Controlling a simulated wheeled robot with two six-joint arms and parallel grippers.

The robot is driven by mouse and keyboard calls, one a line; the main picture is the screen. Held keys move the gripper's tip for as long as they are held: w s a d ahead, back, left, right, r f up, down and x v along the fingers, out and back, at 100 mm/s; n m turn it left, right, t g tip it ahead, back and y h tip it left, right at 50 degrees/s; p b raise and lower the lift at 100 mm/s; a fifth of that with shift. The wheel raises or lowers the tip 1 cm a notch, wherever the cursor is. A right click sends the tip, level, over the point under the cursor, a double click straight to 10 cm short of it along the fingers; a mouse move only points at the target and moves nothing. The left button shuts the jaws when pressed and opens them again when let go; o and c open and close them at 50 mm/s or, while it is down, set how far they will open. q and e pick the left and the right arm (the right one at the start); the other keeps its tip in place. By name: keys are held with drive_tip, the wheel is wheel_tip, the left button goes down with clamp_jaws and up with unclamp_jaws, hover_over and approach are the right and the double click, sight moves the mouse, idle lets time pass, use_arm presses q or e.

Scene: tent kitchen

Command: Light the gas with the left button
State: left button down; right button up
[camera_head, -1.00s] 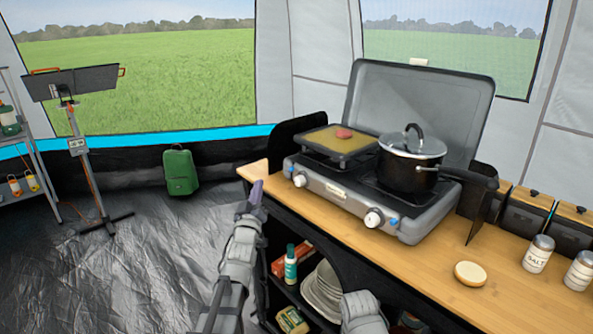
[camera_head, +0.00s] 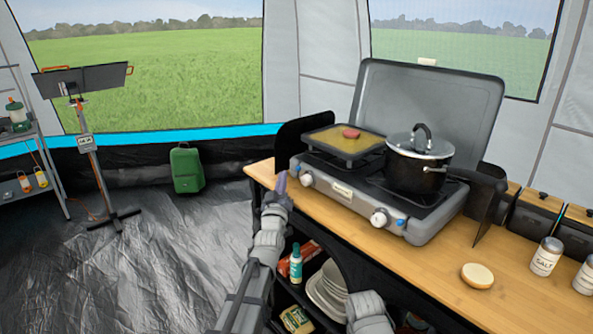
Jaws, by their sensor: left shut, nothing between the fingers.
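The grey camping stove (camera_head: 345,198) stands on the wooden counter with its lid up. Its front panel has a left knob (camera_head: 307,180) and a right knob (camera_head: 379,217). A blue button (camera_head: 401,224) shows beside the right knob; at the left end, a small button (camera_head: 295,166) is hard to make out. My left gripper (camera_head: 281,182) is shut and empty, just left of the stove's left front corner, apart from the left knob as far as I can tell. No flame is visible. My right gripper is out of view.
A griddle with a pink patty (camera_head: 351,132) sits on the left burner and a lidded black pot (camera_head: 416,170) on the right one. A bun half (camera_head: 477,275) and salt jar (camera_head: 545,256) are on the counter (camera_head: 440,270). A dark windshield panel (camera_head: 292,142) stands at the stove's left.

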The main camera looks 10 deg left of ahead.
use_arm(q)
drive_tip(key=shift+w+d, duration=0.7)
drive_tip(key=shift+w, duration=0.2)
idle(1.5)
drive_tip(key=shift+w+d, duration=0.25)
drive_tip(key=shift+w, duration=0.1)
drive_tip(key=shift+w+d, duration=0.25)
drive_tip(key=shift+w, duration=0.1)
idle(0.7)
idle(0.4)
drive_tip(key=shift+s+a, duration=0.5)
drive_tip(key=shift+s, duration=0.2)
drive_tip(key=shift+s+a, duration=0.8)
drive_tip(key=shift+s, duration=0.2)
drive_tip(key=shift+s+a, duration=0.75)
drive_tip(key=shift+s, duration=0.25)
